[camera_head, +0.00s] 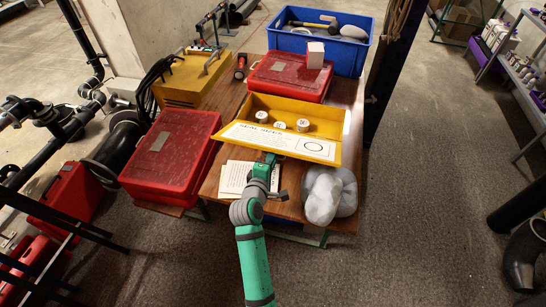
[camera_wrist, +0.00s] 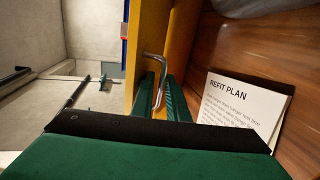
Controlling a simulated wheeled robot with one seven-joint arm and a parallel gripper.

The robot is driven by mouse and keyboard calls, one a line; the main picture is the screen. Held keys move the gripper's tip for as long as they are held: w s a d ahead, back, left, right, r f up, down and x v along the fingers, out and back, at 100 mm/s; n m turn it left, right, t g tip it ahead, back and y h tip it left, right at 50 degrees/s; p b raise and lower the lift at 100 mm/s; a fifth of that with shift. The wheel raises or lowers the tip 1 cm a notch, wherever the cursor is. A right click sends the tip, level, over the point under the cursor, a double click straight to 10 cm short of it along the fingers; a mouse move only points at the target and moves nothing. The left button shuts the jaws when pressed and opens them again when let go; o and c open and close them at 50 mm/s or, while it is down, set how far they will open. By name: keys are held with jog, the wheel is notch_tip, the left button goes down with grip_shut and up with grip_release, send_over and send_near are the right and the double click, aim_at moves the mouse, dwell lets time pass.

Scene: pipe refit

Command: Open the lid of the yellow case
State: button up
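The yellow case (camera_head: 325,113) stands open on the wooden table, with a few small white rolls inside. A yellow panel, apparently its lid (camera_head: 328,160), slants at the near side and bears a white sheet reading "SEAL SIZES". My gripper (camera_head: 267,163) is at the near edge of this panel, left of its middle. In the wrist view a bent metal handle (camera_wrist: 162,72) beside yellow surfaces runs down between my green fingers (camera_wrist: 158,102). The fingers are close together around the handle's lower end; the exact contact is partly hidden.
A printed sheet headed "REFIT PLAN" (camera_wrist: 242,105) lies on the table (camera_head: 290,207). Red cases stand to the left (camera_head: 172,150) and behind (camera_head: 288,76). A cloudy plastic bag (camera_head: 330,195) is close on the right. A blue crate (camera_head: 345,55) is at the back.

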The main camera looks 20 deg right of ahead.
grip_shut()
dwell(1.3)
